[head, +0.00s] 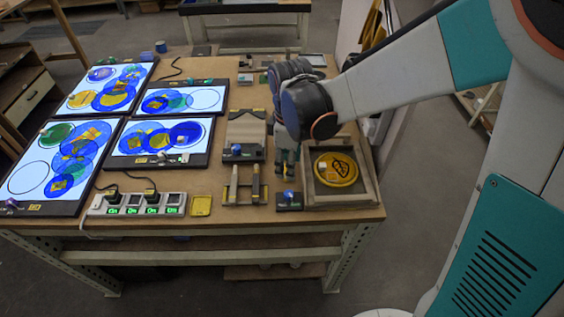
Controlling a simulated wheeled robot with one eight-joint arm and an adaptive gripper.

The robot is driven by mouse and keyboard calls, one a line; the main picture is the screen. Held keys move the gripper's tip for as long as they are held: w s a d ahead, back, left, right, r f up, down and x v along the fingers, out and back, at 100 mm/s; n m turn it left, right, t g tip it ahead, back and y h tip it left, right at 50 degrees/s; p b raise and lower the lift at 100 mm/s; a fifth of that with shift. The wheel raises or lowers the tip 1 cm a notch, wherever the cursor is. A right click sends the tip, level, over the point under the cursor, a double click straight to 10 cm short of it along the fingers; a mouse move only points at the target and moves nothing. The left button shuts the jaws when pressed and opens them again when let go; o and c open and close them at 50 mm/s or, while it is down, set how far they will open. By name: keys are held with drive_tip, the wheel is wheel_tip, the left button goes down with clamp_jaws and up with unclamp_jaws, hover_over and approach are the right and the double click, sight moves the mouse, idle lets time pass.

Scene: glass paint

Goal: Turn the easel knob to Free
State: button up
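Two blue knobs show on the table. One knob (236,149) sits on a small wooden stand with a dark front, which looks like an easel (246,128). The other knob (289,196) is on a small dark base beside the framed tray at the front. I cannot tell for certain which is the easel knob, and their labels are too small to read. My gripper (287,168) points down between the wooden stand and the framed tray, right of the first knob and behind the second. Its fingers are small and partly hidden by my wrist, so their opening is unclear.
Several lit panels with coloured discs fill the table's left, including a front-left panel (57,165). A power strip (138,204) with green lights and plugs lies in front, beside a yellow card (201,206). A framed tray (372,186) holds a yellow disc (336,169) at the right.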

sight(289, 193)
drive_tip(key=f+b, duration=0.4)
drive_tip(key=f, duration=0.2)
drive_tip(key=f+b, duration=0.5)
drive_tip(key=f, duration=0.2)
drive_tip(key=shift+w+d+f, duration=0.1)
drive_tip(key=shift+d+f, duration=0.1)
drive_tip(key=shift+f, duration=0.1)
clamp_jaws()
